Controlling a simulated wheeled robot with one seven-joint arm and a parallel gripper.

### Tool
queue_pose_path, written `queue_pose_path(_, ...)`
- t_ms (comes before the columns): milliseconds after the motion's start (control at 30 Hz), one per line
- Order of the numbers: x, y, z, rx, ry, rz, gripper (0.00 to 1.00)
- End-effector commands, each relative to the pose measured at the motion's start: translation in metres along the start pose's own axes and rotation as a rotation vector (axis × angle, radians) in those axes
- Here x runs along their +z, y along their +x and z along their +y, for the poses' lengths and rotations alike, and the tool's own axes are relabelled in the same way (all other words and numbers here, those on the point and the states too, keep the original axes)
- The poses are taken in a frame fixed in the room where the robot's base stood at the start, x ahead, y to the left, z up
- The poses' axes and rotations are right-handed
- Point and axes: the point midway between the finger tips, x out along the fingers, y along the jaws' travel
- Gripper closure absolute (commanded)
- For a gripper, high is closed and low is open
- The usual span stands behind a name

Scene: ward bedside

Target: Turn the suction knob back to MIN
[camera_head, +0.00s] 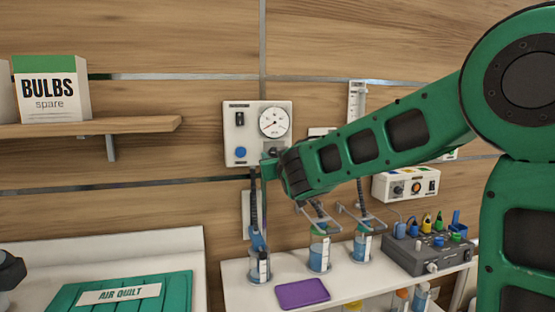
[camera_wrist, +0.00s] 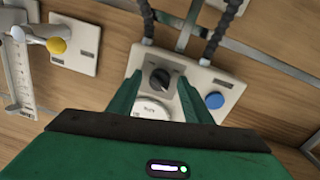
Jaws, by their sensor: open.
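The white suction panel (camera_head: 234,135) is on the wood wall, with a round gauge (camera_head: 274,121), a dark switch (camera_head: 239,118) and a blue button (camera_head: 240,152). The dark suction knob (camera_wrist: 160,78) shows in the wrist view between the two green fingers of my gripper (camera_wrist: 159,84), with a gap on each side. My gripper (camera_head: 269,163) is open at the panel's lower right in the head view, where it hides part of the knob. The gauge also shows partly in the wrist view (camera_wrist: 152,108). The knob's markings are too small to read.
Dark hoses (camera_wrist: 222,28) run from the panel's edge. Clear canisters (camera_head: 319,257) and a purple tray (camera_head: 303,293) stand on the white shelf below. A grey device (camera_head: 425,253) is at right. A wooden shelf (camera_head: 120,126) with a BULBS box (camera_head: 50,88) is at left.

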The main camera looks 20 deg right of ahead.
Motion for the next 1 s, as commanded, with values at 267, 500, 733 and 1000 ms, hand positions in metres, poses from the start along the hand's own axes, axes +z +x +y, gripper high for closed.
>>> queue_pose_path(267, 0.0, 0.0, 0.0, 0.0, 0.0, 0.0, 0.73)
queue_pose_path(500, 0.001, 0.0, 0.005, 0.001, 0.0, 0.0, 0.94)
queue_pose_path(733, 0.0, 0.0, 0.002, 0.003, -0.005, 0.0, 0.94)
queue_pose_path(1000, 0.0, 0.0, 0.0, 0.002, -0.016, 0.001, 0.94)
